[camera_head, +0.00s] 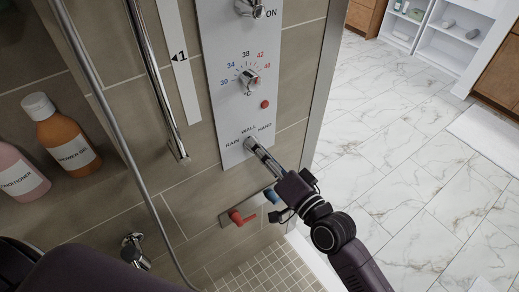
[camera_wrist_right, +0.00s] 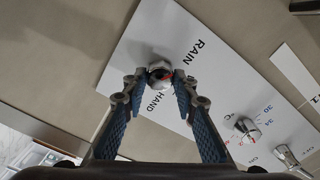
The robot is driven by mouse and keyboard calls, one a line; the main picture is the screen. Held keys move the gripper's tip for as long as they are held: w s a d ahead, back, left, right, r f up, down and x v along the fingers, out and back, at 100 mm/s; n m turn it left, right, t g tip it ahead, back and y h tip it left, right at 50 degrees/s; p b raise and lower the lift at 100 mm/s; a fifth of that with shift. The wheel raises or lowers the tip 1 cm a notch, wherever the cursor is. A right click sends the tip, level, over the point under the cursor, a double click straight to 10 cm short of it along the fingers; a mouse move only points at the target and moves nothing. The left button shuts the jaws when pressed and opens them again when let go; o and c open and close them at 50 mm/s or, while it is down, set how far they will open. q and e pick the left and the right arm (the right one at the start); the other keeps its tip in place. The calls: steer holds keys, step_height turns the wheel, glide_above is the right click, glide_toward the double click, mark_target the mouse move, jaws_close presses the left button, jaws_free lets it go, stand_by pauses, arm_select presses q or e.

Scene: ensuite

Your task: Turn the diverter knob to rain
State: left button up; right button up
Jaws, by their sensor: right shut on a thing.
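The diverter knob (camera_head: 250,144) is a small chrome knob low on the white wall panel (camera_head: 226,106), with the labels RAIN, WALL and HAND around it. My right gripper (camera_head: 262,156) reaches it from the lower right and is shut on it. In the right wrist view the knob (camera_wrist_right: 160,70) sits between the two fingertips, with a red mark on its face. RAIN and HAND can be read there, while WALL is hidden by a finger. I cannot tell which label the mark points at. My left gripper is not in view.
Above the knob are a temperature dial (camera_head: 248,81) and an ON knob (camera_head: 250,9). A red lever (camera_head: 241,217) and a blue lever (camera_head: 271,196) sit below. A hose (camera_head: 118,150) hangs left, near an orange bottle (camera_head: 62,136). Marble floor (camera_head: 400,160) lies open right.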

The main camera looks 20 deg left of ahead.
steer(key=shift+f, duration=0.1)
steer(key=o, duration=1.2)
steer(key=shift+c, duration=0.2)
steer(key=shift+d, duration=0.1)
steer(key=v, duration=1.2)
